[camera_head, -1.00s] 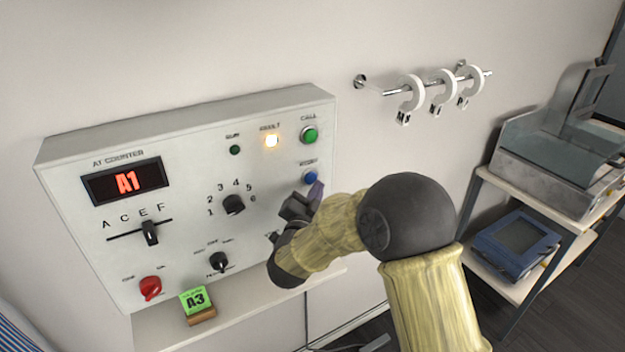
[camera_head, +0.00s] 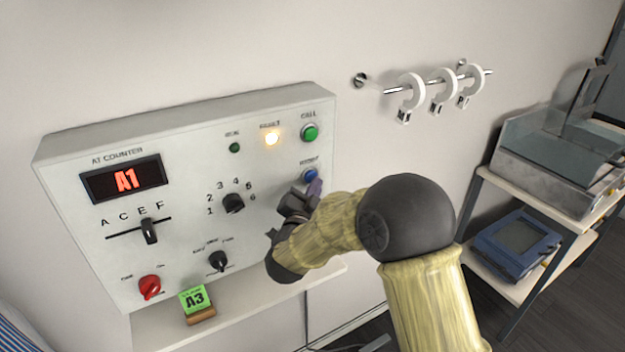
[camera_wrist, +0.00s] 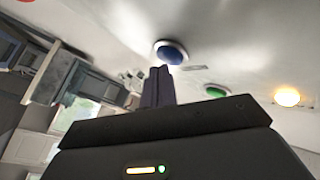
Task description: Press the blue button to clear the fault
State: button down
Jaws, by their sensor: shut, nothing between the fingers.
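The blue button (camera_head: 309,175) sits on the right side of the white control panel (camera_head: 180,185), below the green button. In the wrist view the blue button (camera_wrist: 172,52) is just beyond my fingertips. My gripper (camera_head: 315,188) is shut and empty, with its tips at the lower edge of the blue button in the head view. The shut fingers (camera_wrist: 158,85) also show in the wrist view. I cannot tell whether they touch the button. The amber fault lamp (camera_head: 271,138) is lit. The display (camera_head: 123,179) reads A1 in red.
Near the blue button are a green button (camera_head: 309,132) and a rotary knob (camera_head: 233,203). A slider (camera_head: 149,231), a red knob (camera_head: 150,287) and a black knob (camera_head: 218,261) sit lower. A green A3 card (camera_head: 195,299) stands on the shelf. White rings hang on a rail (camera_head: 400,90).

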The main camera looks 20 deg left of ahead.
jog(key=shift+w+a, duration=0.3)
jog(key=shift+a, duration=0.05)
dwell(0.9)
jog(key=shift+d, duration=0.1)
jog(key=shift+s+d+b, duration=0.55)
jog(key=shift+d+b, duration=0.05)
jog(key=shift+b, duration=0.1)
jog(key=s+d+b, duration=0.2)
jog(key=s+d, duration=0.1)
jog(key=shift+s+d, duration=0.15)
jog(key=shift+d, duration=0.25)
dwell(0.4)
